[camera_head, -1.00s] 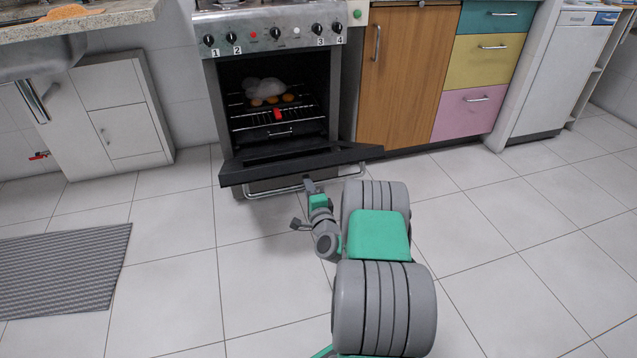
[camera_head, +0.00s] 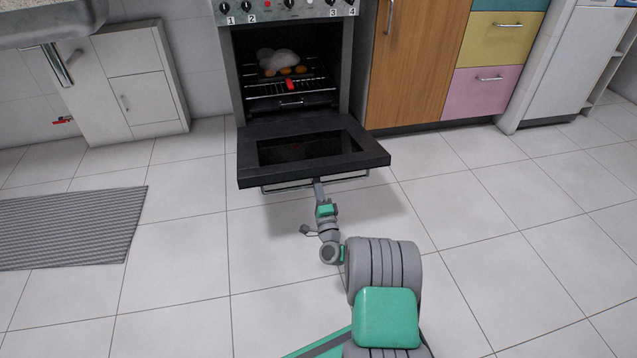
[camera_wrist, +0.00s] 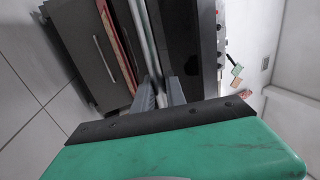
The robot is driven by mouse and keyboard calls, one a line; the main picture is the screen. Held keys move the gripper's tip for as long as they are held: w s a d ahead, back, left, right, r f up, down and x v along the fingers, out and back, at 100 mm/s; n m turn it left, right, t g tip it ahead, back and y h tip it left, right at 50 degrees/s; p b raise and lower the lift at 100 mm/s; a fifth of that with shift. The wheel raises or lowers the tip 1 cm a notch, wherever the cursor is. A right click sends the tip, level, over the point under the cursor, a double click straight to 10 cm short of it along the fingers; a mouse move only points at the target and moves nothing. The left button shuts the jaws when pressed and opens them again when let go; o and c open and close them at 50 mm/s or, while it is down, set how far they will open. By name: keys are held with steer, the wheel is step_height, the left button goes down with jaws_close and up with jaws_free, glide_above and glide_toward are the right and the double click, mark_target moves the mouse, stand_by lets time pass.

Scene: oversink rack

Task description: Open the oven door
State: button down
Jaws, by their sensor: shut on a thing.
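The oven (camera_head: 237,75) stands at the top middle of the head view. Its dark door (camera_head: 375,160) is folded far down, close to level, and its inside window faces up. The door's metal handle bar (camera_head: 290,185) shows just below the door's front edge. My gripper (camera_head: 318,185) is at that bar, near its middle. In the wrist view my gripper (camera_wrist: 160,95) has its two fingers around the silver handle bar (camera_wrist: 147,40), shut on it. The fingertips are partly hidden by the door's edge in the head view.
Inside the oven, food (camera_head: 275,60) lies on a rack. A wooden cabinet door (camera_head: 415,60) and coloured drawers (camera_head: 485,90) stand to the right. A white cabinet (camera_head: 140,95) and a grey mat (camera_head: 70,225) are at left. The tiled floor ahead is clear.

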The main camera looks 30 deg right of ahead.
steer(key=shift+d, duration=0.3)
steer(key=c, duration=1.6)
jaws_free()
steer(key=shift+o, duration=1.1)
steer(key=shift+w+a, duration=0.1)
steer(key=shift+a, duration=0.2)
